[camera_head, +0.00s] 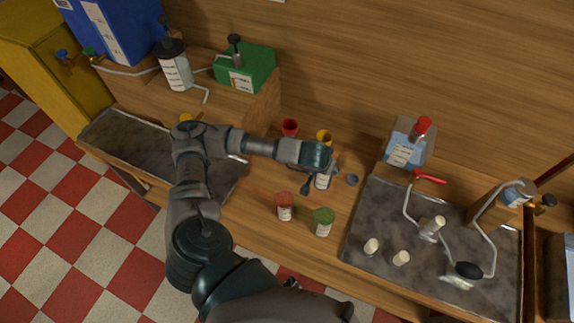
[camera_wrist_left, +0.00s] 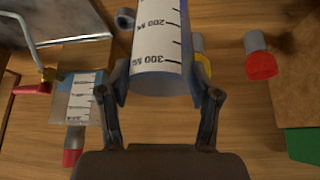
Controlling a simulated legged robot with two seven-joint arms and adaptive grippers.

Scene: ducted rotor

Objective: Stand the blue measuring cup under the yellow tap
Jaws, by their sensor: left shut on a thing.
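My left gripper (camera_head: 318,168) is shut on the blue measuring cup (camera_head: 322,182), among several coloured-lidded cups on the wooden counter. In the left wrist view, the cup's scaled white side (camera_wrist_left: 158,55) with blue edges stands between the fingers of the left gripper (camera_wrist_left: 160,95). Its base and any gap to the counter are hidden in the head view. A small yellow part (camera_head: 185,118), possibly the yellow tap, shows behind my arm above the left metal tray (camera_head: 125,136); my arm hides most of it. My right gripper is not in view.
Red (camera_head: 283,206) and green (camera_head: 323,221) cups stand in front of the held cup; red (camera_head: 290,127) and yellow (camera_head: 324,137) ones behind. At right, a tray (camera_head: 370,215) has white cups and bent pipes. A green box (camera_head: 258,66) stands at the back left.

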